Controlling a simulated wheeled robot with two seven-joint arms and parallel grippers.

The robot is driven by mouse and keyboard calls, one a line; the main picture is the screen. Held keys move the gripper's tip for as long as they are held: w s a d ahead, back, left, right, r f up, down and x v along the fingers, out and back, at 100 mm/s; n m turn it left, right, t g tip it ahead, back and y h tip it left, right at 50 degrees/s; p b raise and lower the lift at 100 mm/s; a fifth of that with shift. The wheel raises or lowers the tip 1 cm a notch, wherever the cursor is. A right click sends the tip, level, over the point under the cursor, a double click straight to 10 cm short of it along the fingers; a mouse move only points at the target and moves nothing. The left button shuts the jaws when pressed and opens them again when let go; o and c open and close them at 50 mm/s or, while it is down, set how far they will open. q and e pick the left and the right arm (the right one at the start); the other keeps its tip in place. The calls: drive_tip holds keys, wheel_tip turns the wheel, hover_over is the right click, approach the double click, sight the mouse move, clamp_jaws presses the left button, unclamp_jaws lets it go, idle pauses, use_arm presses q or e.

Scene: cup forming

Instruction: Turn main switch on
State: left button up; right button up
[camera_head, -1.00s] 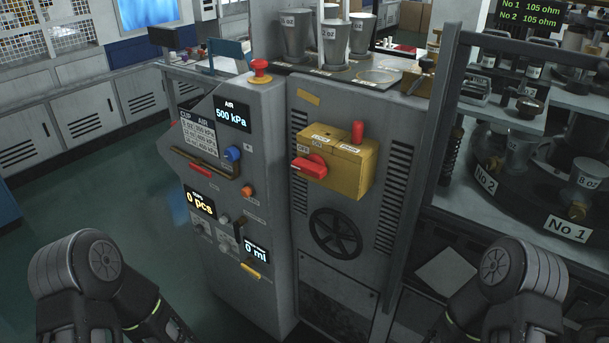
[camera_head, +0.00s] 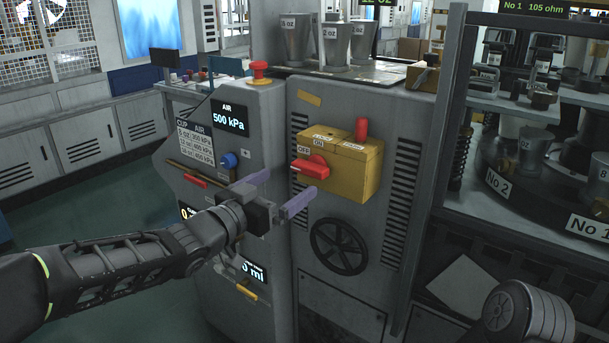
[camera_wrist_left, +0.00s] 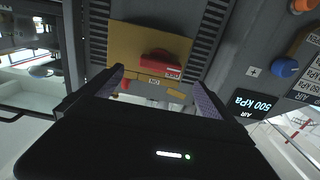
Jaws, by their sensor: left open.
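The main switch is a red handle (camera_head: 309,167) on the front of a yellow box (camera_head: 352,178). The handle lies roughly horizontal, with an OFF label (camera_head: 303,150) just above its left end and an ON label to the upper right. My left gripper (camera_head: 285,187) is open and empty, in front of the machine, lower left of the handle and apart from it. In the left wrist view the red handle (camera_wrist_left: 160,63) shows ahead between the open fingers (camera_wrist_left: 157,82), beyond their tips. My right gripper is out of view.
A red lever (camera_head: 361,130) stands on the box top. A red emergency button (camera_head: 260,70) and a blue knob (camera_head: 229,160) sit on the left panel. A black handwheel (camera_head: 339,246) is below the box. A grey post (camera_head: 442,150) stands to the right.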

sight(305, 171)
use_arm(q)
drive_tip(key=shift+x, duration=3.85)
drive_tip(key=shift+c, duration=0.2)
drive_tip(key=c, duration=1.3)
